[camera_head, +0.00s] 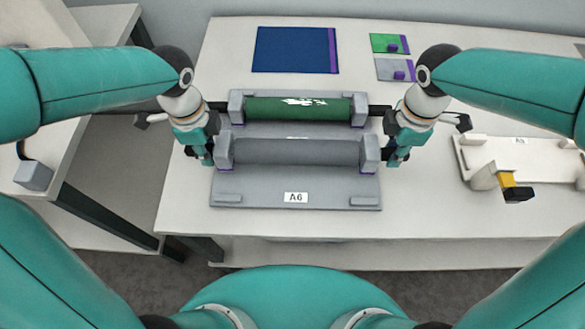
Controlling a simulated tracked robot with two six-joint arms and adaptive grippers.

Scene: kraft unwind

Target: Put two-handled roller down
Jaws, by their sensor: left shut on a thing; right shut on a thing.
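A grey roller (297,152) lies level between two grey end blocks on the front part of a grey stand labelled A6 (250,197). My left gripper (209,154) is at its left end and my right gripper (391,156) at its right end. Both are shut on the roller's ends, where the handles are mostly hidden by the fingers. Behind it, a green roller (270,109) with a white mark lies between two more grey blocks, with dark handles sticking out at both sides. Whether the grey roller rests fully in its blocks I cannot tell.
A blue panel (290,50) and small green (381,39) and grey (385,65) plates lie at the back of the table (240,225). A white stand (535,155) with a yellow and black part (513,188) is at the right. A second table (75,150) is at the left.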

